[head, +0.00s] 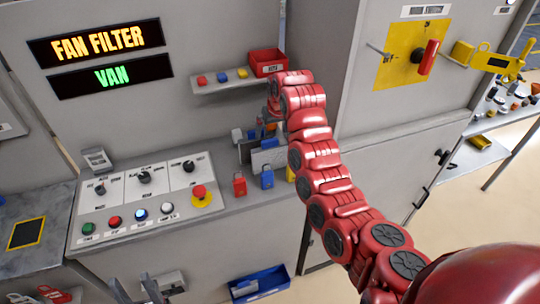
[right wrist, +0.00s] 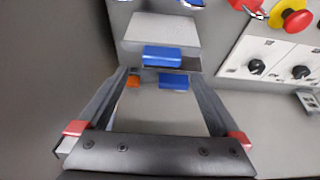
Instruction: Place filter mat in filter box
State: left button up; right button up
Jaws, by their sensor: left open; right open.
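My right gripper (head: 268,122) is over the counter in the head view, partly hidden by its own arm. In the right wrist view it (right wrist: 160,78) is open, its fingers reaching towards a pale grey box-like piece (right wrist: 160,28) with a blue block (right wrist: 162,54) on its front. I cannot tell whether this is the filter box or whether the fingers touch it. Grey and blue parts (head: 268,158) also show below the gripper in the head view. My left gripper (head: 135,290) is open at the bottom edge, apart from these. I cannot clearly identify the filter mat.
A control panel (head: 140,205) with knobs and buttons is left of the right gripper. A red padlock (head: 239,184) and a blue padlock (head: 267,178) are at the counter's front. A shelf (head: 222,86) holds a red bin (head: 268,62). A blue bin (head: 259,283) is below.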

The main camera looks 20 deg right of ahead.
aim_at(270, 140)
jog(key=p+x, duration=0.2)
jog(key=x, duration=0.1)
jog(key=shift+s+a+f+p, duration=0.1)
jog(key=shift+s+f+p, duration=0.1)
jog(key=shift+p, duration=0.15)
jog(key=shift+x, duration=0.9)
grip_shut()
